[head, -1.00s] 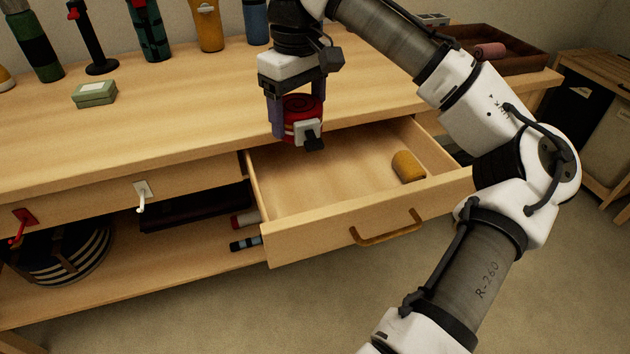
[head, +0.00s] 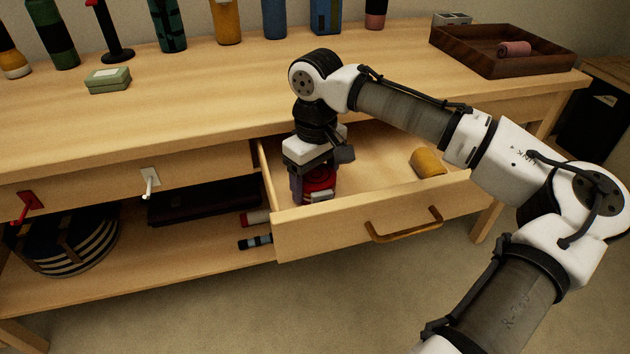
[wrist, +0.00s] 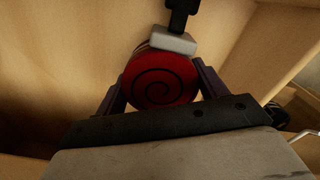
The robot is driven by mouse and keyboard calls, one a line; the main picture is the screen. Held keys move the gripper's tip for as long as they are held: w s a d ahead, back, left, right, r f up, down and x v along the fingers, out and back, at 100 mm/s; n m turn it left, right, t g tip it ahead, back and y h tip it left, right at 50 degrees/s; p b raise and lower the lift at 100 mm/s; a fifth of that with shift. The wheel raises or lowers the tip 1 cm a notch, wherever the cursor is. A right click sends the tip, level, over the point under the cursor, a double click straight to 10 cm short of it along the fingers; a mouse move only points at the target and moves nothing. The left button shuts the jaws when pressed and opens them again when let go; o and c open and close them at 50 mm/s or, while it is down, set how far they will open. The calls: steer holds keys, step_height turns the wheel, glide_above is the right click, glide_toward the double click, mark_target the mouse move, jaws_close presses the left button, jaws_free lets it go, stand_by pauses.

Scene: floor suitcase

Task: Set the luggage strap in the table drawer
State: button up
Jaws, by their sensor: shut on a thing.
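The luggage strap (head: 319,180) is a red rolled coil with a grey and black buckle. In the wrist view the strap (wrist: 160,82) shows its spiral face between the two fingers. My gripper (head: 314,188) is shut on it and holds it inside the open table drawer (head: 345,222), near the drawer's left front corner. In the wrist view my gripper (wrist: 160,90) has one finger on each side of the coil. I cannot tell whether the strap touches the drawer floor.
A mustard-yellow roll (head: 428,163) lies in the drawer's right part. A dark wooden tray (head: 478,58) with a pink roll (head: 514,48) stands on the table. A green box (head: 108,80) and several bottles stand on the tabletop. A striped round bag (head: 65,250) is on the lower shelf.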

mark_target(316, 174)
steer(key=shift+f, duration=0.1)
steer(key=o, duration=1.1)
step_height(316, 174, up, 12)
steer(key=p, duration=0.3)
